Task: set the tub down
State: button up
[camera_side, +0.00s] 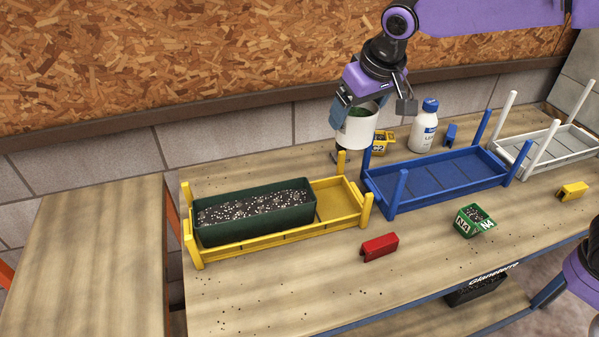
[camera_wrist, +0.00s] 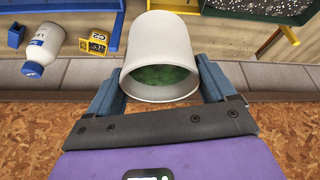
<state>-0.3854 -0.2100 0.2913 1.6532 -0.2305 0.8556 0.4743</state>
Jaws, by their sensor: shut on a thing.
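The white tub (camera_side: 357,131) is held in my gripper (camera_side: 370,108), upright or nearly so in the side view, near the table's back edge. Green material shows inside its mouth. In the wrist view the tub (camera_wrist: 158,45) sits between the two blue-grey fingers of my gripper (camera_wrist: 160,88), with its open mouth facing the camera. My gripper is shut on its sides. The tub appears raised above the table; the exact gap beneath it cannot be told.
A yellow tray (camera_side: 340,201) holds a dark green planter (camera_side: 255,229) of speckled soil. A blue tray (camera_side: 440,176) with posts stands right. Near the tub are a yellow C2 box (camera_side: 381,146) and white bottle (camera_side: 424,133). Bare table lies around the red block (camera_side: 379,247).

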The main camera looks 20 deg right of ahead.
aim_at(348, 130)
jog(key=shift+w+a+f, duration=0.15)
jog(key=shift+w+a, duration=0.05)
jog(key=shift+w, duration=0.2)
notch_tip(348, 130, down, 5)
jog(key=shift+w+r, duration=0.15)
jog(key=shift+w+a+f, duration=0.1)
jog(key=shift+w+f, duration=0.1)
jog(key=shift+f, duration=0.1)
jog(key=shift+w+a+f, duration=1.05)
jog(key=shift+w+f, duration=0.95)
jog(key=shift+f, duration=0.1)
jog(key=shift+w+a+f, duration=1.05)
jog(key=shift+w+f, duration=0.95)
jog(key=shift+f, duration=0.15)
jog(key=shift+w+a+f, duration=1.05)
jog(key=shift+w+f, duration=0.95)
jog(key=shift+f, duration=0.1)
jog(key=shift+f, duration=0.1)
